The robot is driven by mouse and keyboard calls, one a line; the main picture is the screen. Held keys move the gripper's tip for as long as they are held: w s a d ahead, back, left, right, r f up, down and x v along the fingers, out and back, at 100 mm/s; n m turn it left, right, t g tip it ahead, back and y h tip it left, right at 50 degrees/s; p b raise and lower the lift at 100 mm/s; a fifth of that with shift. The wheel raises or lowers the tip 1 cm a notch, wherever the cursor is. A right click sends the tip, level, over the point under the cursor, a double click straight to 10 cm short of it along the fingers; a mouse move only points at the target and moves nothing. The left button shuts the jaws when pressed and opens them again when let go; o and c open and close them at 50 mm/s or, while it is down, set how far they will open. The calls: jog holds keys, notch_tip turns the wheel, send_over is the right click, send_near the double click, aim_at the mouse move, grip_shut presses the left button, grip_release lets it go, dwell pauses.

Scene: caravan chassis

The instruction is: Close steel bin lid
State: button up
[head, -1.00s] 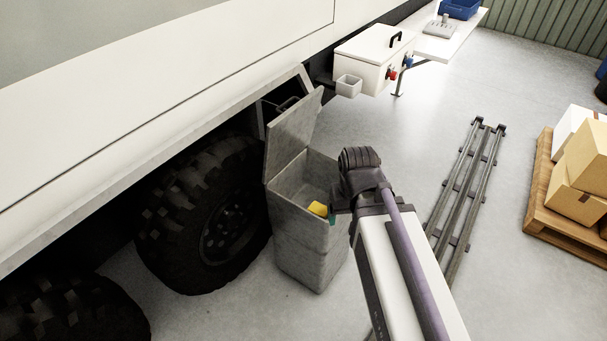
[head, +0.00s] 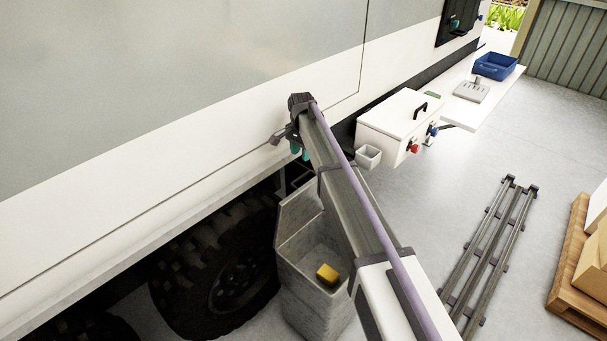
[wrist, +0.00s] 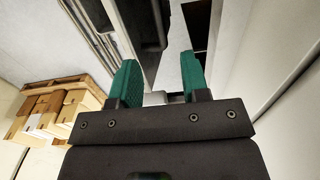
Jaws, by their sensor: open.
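The grey steel bin (head: 318,300) stands beside the caravan's wheel in the head view. Its lid (head: 299,222) is raised and leans back at the caravan side, partly hidden by my arm. A yellow block (head: 327,274) lies inside the bin. My gripper (head: 300,152) is above and behind the raised lid, close to the caravan's side, and mostly hidden by my arm. In the wrist view my gripper (wrist: 158,82) shows two green fingers spread apart with nothing held between them. I cannot tell whether it touches the lid.
The white caravan wall (head: 200,140) is close beside my gripper. A large tyre (head: 222,262) is left of the bin. A white box (head: 402,122) with a small grey cup (head: 368,156) is to the right. Floor rails (head: 492,255) and a pallet (head: 585,285) stand farther right.

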aim_at(302, 176)
notch_tip(302, 176, down, 10)
jog(key=b, duration=0.9)
jog(key=shift+r, duration=0.1)
grip_shut()
